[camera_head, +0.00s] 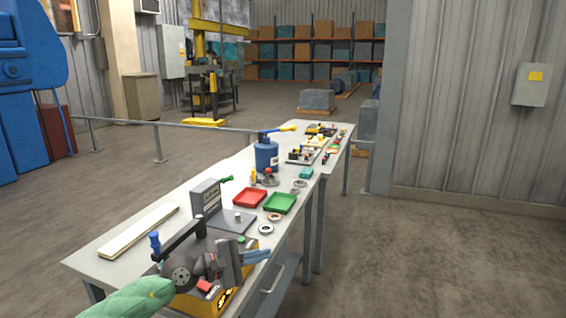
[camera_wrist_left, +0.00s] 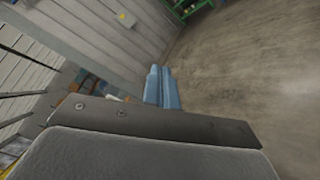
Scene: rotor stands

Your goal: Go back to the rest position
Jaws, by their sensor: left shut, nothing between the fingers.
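My left gripper (camera_head: 258,256) is at the lower middle of the head view, on the arm that comes in from the lower left. Its blue fingers lie together and hold nothing. My right gripper is in neither view.
The bench holds a red tray (camera_head: 250,198), a green tray (camera_head: 280,203), a grey block-shaped device (camera_head: 206,197), a blue canister (camera_head: 267,156), a pale board (camera_head: 138,231) and several rings. A railing (camera_head: 160,124) runs behind. Floor to the right is clear.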

